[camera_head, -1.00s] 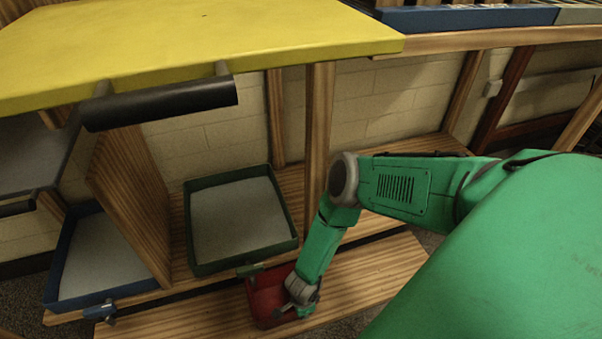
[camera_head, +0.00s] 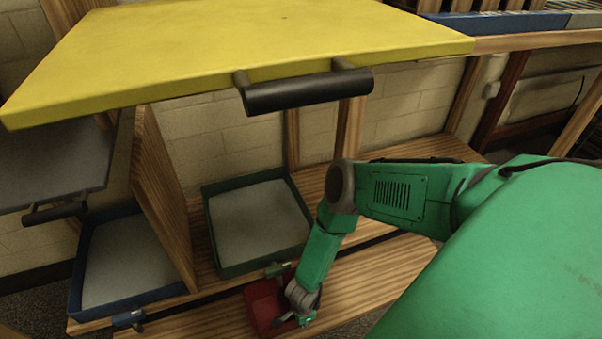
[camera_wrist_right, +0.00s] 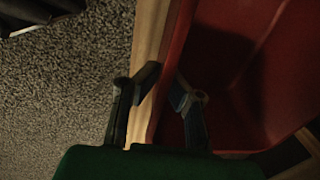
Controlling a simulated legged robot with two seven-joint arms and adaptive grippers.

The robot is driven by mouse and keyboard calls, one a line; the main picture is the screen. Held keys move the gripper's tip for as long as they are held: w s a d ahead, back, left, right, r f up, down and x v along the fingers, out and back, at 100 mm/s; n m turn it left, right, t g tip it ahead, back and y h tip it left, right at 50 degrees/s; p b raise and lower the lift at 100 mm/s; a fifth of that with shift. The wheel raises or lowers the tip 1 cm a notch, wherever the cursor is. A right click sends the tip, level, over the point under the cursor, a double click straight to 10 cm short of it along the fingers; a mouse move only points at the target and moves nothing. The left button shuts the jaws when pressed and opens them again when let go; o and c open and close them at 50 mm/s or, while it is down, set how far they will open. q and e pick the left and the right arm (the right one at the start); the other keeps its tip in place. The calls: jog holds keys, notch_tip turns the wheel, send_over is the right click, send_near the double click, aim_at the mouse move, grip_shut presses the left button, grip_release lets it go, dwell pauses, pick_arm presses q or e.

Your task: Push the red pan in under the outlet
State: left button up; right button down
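The red pan (camera_head: 262,305) sits on the low wooden shelf, in front of the green tray (camera_head: 220,266). The green tray's small outlet (camera_head: 277,270) is at its front edge, just beyond the pan's far end in the head view. My right gripper (camera_head: 297,318) is at the pan's right side. In the right wrist view my right gripper (camera_wrist_right: 168,88) has its fingers apart on either side of the red pan's wall (camera_wrist_right: 172,65), one outside and one inside. Whether they touch it is unclear. My left gripper is out of view.
A yellow board (camera_head: 240,45) with a black handle (camera_head: 308,90) overhangs the trays. A wooden divider (camera_head: 160,190) separates the green tray from a blue tray (camera_head: 75,290) with its own outlet (camera_head: 128,318). The shelf's front plank (camera_head: 375,278) is clear to the right.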

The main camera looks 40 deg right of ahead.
jog(key=shift+d, duration=0.1)
jog(key=c, duration=1.6)
grip_release()
jog(key=shift+c, duration=0.2)
jog(key=shift+r, duration=0.1)
notch_tip(320, 180, up, 7)
jog(key=shift+s, duration=0.2)
jog(key=shift+s, duration=0.1)
